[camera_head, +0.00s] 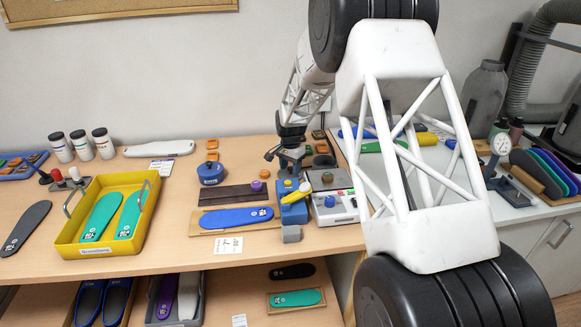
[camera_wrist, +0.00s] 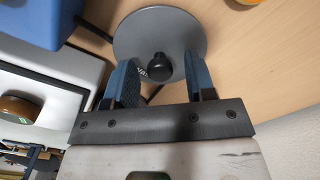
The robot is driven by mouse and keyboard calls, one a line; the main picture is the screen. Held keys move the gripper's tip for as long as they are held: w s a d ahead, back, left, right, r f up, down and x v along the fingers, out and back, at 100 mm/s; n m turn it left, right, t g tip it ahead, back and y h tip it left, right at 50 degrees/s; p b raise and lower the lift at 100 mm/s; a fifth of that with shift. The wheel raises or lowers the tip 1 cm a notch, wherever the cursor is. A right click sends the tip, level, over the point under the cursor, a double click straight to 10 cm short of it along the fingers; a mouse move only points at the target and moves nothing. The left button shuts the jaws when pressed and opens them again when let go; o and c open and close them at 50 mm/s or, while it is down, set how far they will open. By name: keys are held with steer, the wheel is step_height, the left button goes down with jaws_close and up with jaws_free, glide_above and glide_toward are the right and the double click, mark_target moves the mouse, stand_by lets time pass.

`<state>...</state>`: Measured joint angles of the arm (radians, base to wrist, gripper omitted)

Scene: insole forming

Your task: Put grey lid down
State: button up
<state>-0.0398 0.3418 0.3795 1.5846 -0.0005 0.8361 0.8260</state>
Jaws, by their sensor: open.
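The grey lid (camera_wrist: 180,28) is a round flat disc with a black knob (camera_wrist: 160,67) at its middle, seen in the wrist view. My gripper (camera_wrist: 160,60) is open, with its two blue fingers on either side of the knob and a gap to each. In the head view my gripper (camera_head: 290,136) points down at the back of the wooden bench, behind the blue and yellow device. The lid is small and partly hidden there. I cannot tell exactly what it rests on.
A blue round pot (camera_head: 210,174) stands left of my gripper. The blue and yellow device (camera_head: 293,208) and a grey control box (camera_head: 334,207) are close in front. A yellow tray (camera_head: 98,250) with green insoles is at the left. Bench between pot and tray is mostly clear.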

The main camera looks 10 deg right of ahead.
mark_target(291, 168)
steer(key=shift+r, duration=0.1)
step_height(291, 168, up, 12)
stand_by(0.8)
steer(key=shift+r, duration=0.15)
stand_by(0.5)
steer(key=s+d+r+n, duration=0.1)
steer(key=s+r, duration=0.4)
steer(key=s, duration=0.5)
steer(key=s+d+r+n+t, duration=0.1)
steer(key=s+r+n, duration=0.1)
steer(key=s+r, duration=0.5)
steer(key=s+d+r+n, duration=0.1)
steer(key=s+r, duration=0.1)
steer(key=s, duration=1)
steer(key=s+f+n+t, duration=0.1)
steer(key=s+f+n, duration=0.2)
steer(key=s, duration=2.5)
steer(key=shift+s+d+n+t, duration=0.15)
steer(key=shift+d+n+t, duration=0.25)
steer(key=shift+n, duration=0.5)
